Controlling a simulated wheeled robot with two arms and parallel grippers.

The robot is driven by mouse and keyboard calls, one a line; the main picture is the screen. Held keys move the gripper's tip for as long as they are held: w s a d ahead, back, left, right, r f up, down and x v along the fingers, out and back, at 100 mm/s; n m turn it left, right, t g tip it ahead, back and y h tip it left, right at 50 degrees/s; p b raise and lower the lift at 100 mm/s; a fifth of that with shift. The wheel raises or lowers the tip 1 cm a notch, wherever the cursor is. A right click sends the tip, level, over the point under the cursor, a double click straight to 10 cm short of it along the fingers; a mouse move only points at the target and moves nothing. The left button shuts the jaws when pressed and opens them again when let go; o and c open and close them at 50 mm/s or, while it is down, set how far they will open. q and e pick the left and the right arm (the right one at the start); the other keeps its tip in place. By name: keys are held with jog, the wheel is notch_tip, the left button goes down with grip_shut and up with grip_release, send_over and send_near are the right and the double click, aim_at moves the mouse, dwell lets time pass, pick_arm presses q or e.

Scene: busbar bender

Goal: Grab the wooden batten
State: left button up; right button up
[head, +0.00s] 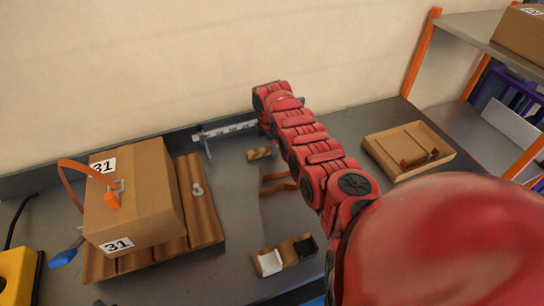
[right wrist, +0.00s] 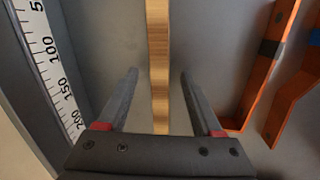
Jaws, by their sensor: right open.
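The wooden batten (head: 259,153) is a short, light brown piece lying on the grey worktop, left of my right arm in the head view. In the right wrist view, the batten (right wrist: 158,45) runs as a narrow upright strip down the middle. My right gripper (right wrist: 159,73) is open, with one dark finger on each side of the batten and a visible gap to both. I cannot tell how far down the fingers reach beside it. In the head view my right arm hides most of this gripper. My left gripper is not in view.
A white ruler (head: 225,131) lies along the back, near the wall. Orange-brown bent strips (head: 277,186) lie just in front of the batten. A shallow tray (head: 385,160) and an orange-posted shelf (head: 421,53) are at right.

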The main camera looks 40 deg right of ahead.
jog(key=shift+r, duration=0.1)
grip_shut()
dwell(0.5)
